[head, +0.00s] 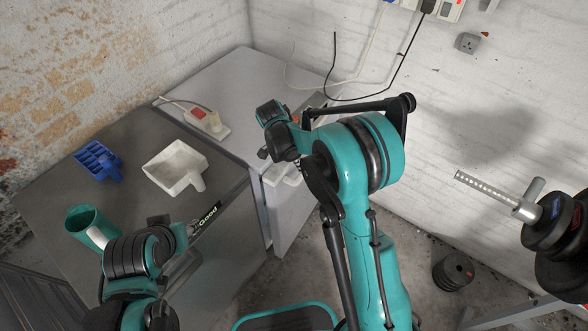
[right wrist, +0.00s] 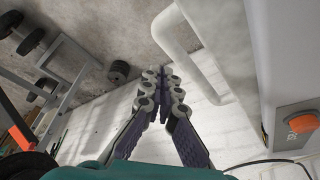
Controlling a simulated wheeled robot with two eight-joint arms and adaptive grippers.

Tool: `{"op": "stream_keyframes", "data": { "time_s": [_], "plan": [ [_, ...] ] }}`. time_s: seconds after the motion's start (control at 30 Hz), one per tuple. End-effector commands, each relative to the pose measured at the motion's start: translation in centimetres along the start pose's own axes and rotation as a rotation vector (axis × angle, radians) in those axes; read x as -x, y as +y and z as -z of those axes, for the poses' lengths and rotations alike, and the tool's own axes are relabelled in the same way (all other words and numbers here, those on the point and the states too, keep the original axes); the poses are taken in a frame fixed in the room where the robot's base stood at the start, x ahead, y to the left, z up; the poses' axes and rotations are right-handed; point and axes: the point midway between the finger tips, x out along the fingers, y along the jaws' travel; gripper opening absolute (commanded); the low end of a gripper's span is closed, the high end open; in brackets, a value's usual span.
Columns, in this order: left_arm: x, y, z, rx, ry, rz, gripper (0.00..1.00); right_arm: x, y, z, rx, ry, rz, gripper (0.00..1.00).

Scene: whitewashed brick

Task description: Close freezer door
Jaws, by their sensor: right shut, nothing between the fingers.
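The light grey freezer (head: 215,85) stands against the back wall, and its pale front door (head: 290,210) faces the lower right. My right arm covers part of the front, so I cannot tell how far ajar the door is. The white bar handle (head: 283,172) shows beside my right wrist. In the right wrist view my right gripper (right wrist: 165,82) is shut and empty, pointing toward the floor and wall. The white handle (right wrist: 192,42) is to its right, apart from the fingers. My left gripper (head: 180,230) is over the dark cabinet top; its fingers are unclear.
A power strip (head: 208,122) lies nearby. Weights (head: 550,220) stand at right. Some floor (head: 420,235) is clear.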

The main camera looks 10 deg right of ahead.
Motion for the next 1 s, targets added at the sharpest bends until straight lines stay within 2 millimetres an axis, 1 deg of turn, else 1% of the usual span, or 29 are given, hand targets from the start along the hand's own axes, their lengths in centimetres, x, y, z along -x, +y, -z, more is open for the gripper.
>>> {"op": "stream_keyframes", "data": {
  "time_s": [0.03,0.2,0.3,0.43,0.6,0.87,0.93,0.97,1.0],
  "plan": [
    [0.9,0.0,0.8,0.0,0.001,0.0,0.4,1.8,-0.2,0.2,0.002,0.0,0.001,0.0],
    [2.1,0.0,1.6,0.0,0.001,0.0,0.4,5.3,-1.0,0.4,0.001,0.0,0.001,0.0],
    [2.5,0.0,1.9,0.0,0.001,0.0,0.4,6.8,-1.3,0.5,0.001,0.001,0.0,0.0],
    [2.8,0.0,2.1,0.0,0.001,0.0,0.4,8.0,-1.6,0.6,0.001,0.001,0.0,0.0],
    [2.8,0.0,2.1,0.0,0.001,0.0,0.4,8.4,-1.8,0.6,0.001,0.001,0.0,0.0],
    [2.8,0.0,2.1,0.0,0.001,0.0,0.4,8.2,-1.6,0.6,-0.006,-0.005,0.0,0.0],
    [2.6,0.0,2.0,0.0,0.001,0.0,0.4,7.0,-1.0,1.0,-0.043,-0.041,-0.001,0.0],
    [2.6,0.0,1.9,0.0,0.001,0.0,0.4,6.1,-0.5,1.2,-0.071,-0.069,-0.002,0.0],
    [2.4,0.0,1.8,0.0,0.001,0.0,0.4,4.7,0.4,1.6,-0.122,-0.119,-0.001,0.0]
  ]
}}
